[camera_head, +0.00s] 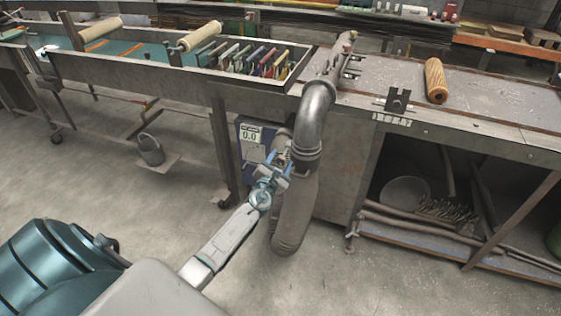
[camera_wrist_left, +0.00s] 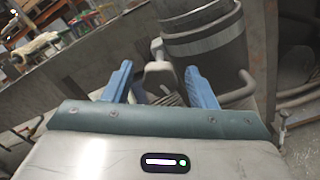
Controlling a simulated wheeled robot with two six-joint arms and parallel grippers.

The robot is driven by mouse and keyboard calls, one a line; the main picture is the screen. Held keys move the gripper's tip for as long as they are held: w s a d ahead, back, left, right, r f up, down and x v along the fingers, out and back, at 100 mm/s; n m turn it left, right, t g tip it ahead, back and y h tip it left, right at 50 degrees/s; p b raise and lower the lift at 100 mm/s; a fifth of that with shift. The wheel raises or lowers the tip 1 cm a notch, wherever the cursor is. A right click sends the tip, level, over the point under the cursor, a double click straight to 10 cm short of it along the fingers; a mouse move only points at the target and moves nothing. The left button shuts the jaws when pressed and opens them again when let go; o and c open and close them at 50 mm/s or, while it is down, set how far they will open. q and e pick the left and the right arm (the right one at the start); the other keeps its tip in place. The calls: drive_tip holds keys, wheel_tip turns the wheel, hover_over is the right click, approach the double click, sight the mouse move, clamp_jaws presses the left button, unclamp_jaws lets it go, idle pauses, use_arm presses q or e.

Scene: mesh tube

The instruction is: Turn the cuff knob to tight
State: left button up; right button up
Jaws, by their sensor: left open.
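A large grey bent pipe (camera_head: 315,110) comes down from the table and meets a wider grey sleeve (camera_head: 295,215). In the left wrist view, a dark ribbed cuff with a pale band (camera_wrist_left: 205,42) shows at the top. A small light-grey knob (camera_wrist_left: 158,70) stands beside the cuff. My left gripper (camera_head: 279,160) is at the pipe's lower joint, its blue fingers open. In the left wrist view the fingers (camera_wrist_left: 157,82) stand on either side of the knob, with gaps visible; I cannot tell whether they touch it. My right gripper is not in view.
A box with a display reading 0.0 (camera_head: 250,135) is just left of the joint. A long metal table (camera_head: 480,100) with a wooden roller (camera_head: 435,80) runs right. The floor in front (camera_head: 400,285) is clear.

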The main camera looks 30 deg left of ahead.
use_arm(q)
drive_tip(key=v, duration=1)
drive_tip(key=shift+s+p, duration=0.25)
drive_tip(key=shift+p, duration=0.05)
